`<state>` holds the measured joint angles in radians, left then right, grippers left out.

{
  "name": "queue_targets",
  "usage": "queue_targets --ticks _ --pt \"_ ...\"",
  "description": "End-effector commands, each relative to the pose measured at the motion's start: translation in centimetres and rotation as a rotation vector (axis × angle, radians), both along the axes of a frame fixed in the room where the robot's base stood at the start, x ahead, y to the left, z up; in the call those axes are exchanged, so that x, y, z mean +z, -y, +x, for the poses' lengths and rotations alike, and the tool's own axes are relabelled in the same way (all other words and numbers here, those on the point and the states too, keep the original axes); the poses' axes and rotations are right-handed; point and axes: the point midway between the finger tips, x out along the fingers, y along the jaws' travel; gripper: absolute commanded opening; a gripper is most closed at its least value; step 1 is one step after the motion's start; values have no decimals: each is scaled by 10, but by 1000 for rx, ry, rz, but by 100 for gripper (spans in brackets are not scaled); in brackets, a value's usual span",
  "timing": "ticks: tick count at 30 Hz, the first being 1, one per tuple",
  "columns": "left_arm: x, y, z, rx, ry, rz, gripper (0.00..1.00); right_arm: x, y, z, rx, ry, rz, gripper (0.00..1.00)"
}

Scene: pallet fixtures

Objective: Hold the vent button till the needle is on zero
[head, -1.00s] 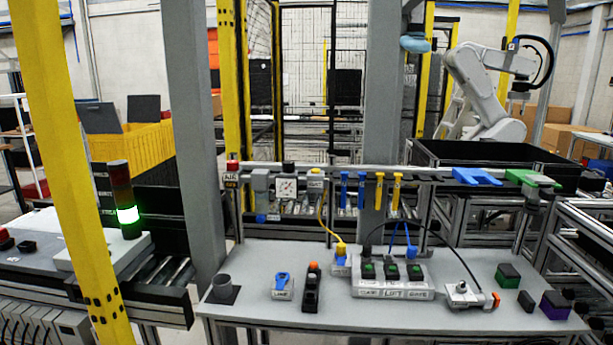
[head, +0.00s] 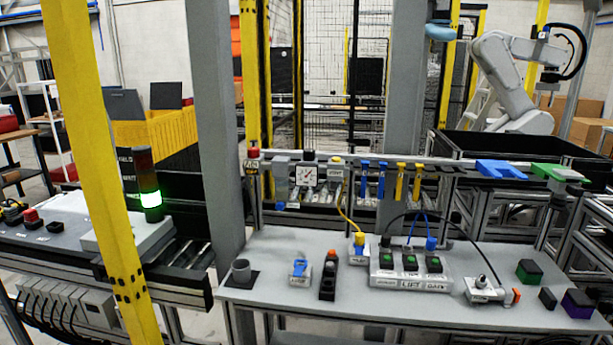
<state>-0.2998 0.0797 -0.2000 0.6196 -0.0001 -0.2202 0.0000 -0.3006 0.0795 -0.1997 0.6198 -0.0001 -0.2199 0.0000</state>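A small gauge (head: 307,176) with a white square face is mounted on the rail behind the workbench. Its dark needle shows, but the scale is too small to read, so I cannot tell whether it is on zero. A black knob or cap (head: 308,155) sits above the gauge. Just right of it is a small box with a yellow top (head: 336,161). A red-topped button (head: 252,153) with a label under it is at the rail's left end. The labels are too small to read, so I cannot tell which part is the vent button. Neither gripper is in view.
A yellow post (head: 100,180) and a grey column (head: 215,120) stand at left. A stack light (head: 149,185) glows green.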

Motion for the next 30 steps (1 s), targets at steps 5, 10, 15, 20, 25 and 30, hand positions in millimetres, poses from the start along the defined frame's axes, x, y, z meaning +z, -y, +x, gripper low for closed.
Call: queue_targets --ticks 5,10,15,20,25,30 --pt "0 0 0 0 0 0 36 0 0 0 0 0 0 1" --pt "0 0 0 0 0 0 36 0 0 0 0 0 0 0" --pt "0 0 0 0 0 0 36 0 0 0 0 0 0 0" --pt "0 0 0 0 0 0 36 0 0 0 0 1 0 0" --pt "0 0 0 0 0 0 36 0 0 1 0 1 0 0" --pt "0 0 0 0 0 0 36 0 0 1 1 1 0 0"
